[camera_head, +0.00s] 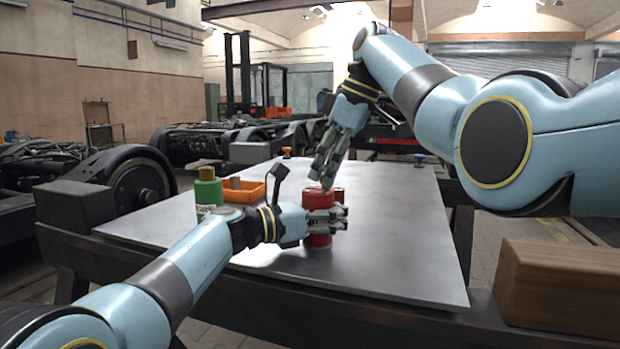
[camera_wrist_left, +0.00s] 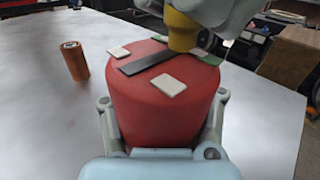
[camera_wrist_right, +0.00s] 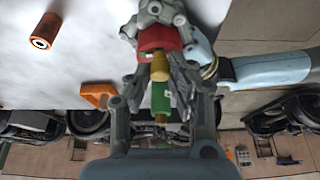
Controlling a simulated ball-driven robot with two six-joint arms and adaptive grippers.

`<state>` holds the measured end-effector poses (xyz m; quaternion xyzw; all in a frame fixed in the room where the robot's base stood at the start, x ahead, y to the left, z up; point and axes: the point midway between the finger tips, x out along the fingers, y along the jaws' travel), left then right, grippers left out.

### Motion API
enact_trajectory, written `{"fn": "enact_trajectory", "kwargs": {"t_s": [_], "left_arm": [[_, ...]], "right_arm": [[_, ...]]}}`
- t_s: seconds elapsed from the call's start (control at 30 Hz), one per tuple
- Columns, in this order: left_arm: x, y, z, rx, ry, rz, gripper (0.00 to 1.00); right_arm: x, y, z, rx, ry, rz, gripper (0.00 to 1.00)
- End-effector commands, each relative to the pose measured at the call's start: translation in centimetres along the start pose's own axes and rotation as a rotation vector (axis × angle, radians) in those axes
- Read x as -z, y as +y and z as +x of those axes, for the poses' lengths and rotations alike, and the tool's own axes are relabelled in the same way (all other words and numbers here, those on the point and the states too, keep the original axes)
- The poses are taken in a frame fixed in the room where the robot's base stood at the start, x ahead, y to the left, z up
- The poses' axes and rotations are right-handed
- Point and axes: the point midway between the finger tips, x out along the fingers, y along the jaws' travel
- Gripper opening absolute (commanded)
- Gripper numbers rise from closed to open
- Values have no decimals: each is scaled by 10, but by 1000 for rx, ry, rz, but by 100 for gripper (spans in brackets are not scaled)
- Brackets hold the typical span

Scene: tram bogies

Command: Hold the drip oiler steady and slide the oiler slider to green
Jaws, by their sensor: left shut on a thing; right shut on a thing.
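The drip oiler is a red cylinder (camera_head: 319,204) standing upright on the grey table. My left gripper (camera_head: 326,222) is shut around its side, and the oiler fills the left wrist view (camera_wrist_left: 160,105). Its top has a dark strip (camera_wrist_left: 143,64), pale pads and a green patch (camera_wrist_left: 207,59). The yellow slider knob (camera_wrist_left: 183,32) stands at the strip's far right end, close beside the green patch; whether it is level with it I cannot tell. My right gripper (camera_head: 325,179) reaches down from above and is shut on the knob, which also shows in the right wrist view (camera_wrist_right: 160,67).
A wooden block (camera_head: 558,287) lies at the front right. The table's right side is clear.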

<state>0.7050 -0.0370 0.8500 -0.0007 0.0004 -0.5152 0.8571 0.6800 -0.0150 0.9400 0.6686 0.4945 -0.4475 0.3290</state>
Motion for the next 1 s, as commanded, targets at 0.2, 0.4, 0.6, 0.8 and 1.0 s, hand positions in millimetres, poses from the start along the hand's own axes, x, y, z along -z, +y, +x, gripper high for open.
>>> {"fn": "enact_trajectory", "kwargs": {"t_s": [0.2, 0.4, 0.6, 0.8, 1.0], "left_arm": [[1, 0, -1, 2, 2, 1, 0], [1, -1, -1, 3, 2, 1, 0], [2, 0, -1, 2, 2, 0, 0], [1, 0, 0, 1, 2, 0, 0], [1, 0, 0, 1, 2, 0, 0]], "right_arm": [[-4, 3, -2, -10, -2, 3, 0], [-4, 3, -2, -10, -2, 4, 0], [-3, 2, -2, -7, -2, 3, 43], [-2, 1, -1, -4, -1, 2, 47], [-2, 2, -11, -7, 0, 1, 47]]}}
